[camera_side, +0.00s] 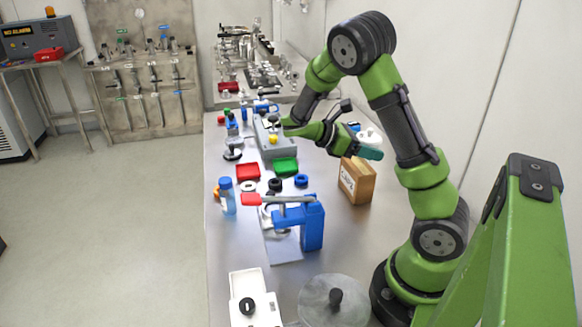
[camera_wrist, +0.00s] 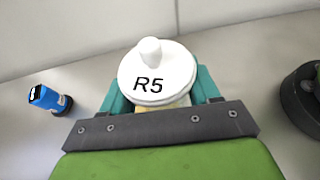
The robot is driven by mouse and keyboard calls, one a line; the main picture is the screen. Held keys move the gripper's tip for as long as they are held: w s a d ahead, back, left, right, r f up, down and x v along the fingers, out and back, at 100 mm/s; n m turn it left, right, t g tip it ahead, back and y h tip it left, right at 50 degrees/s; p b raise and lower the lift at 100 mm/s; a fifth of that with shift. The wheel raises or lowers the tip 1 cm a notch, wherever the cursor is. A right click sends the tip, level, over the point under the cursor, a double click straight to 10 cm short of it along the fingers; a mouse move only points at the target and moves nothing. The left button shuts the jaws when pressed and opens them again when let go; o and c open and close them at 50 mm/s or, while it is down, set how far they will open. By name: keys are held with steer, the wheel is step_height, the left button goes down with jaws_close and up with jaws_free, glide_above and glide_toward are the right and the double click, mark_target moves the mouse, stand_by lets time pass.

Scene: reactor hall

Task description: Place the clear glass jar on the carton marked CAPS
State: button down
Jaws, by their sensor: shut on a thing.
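My gripper (camera_wrist: 160,105) is shut on a jar with a white knobbed lid marked R5 (camera_wrist: 157,72). Its teal fingers lie on both sides of the jar. A little of a yellowish body shows under the lid; the rest is hidden, so I cannot tell whether it is clear glass. In the side view the white lid (camera_side: 370,134) shows just above my gripper (camera_side: 368,154). The brown carton marked CAPS (camera_side: 356,183) stands on the bench below, close under the fingers. I cannot tell whether the jar touches it.
A blue clamp-like device (camera_side: 312,224) stands in front of the carton. Red (camera_side: 248,171) and green (camera_side: 286,166) trays lie to the left. A clear round piece with a black knob (camera_side: 335,298) is at the near end.

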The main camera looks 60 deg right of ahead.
mark_target(359, 164)
steer(key=w+d, duration=0.2)
steer(key=shift+w+d+f, duration=0.1)
steer(key=shift+d+f, duration=0.05)
steer(key=shift+d, duration=0.2)
steer(key=shift+w+d+f, duration=0.15)
steer(key=shift+w+d, duration=0.05)
steer(key=shift+a+f, duration=0.1)
steer(key=shift+f, duration=1.55)
steer(key=shift+f, duration=0.1)
steer(key=shift+c, duration=1.3)
jaws_free()
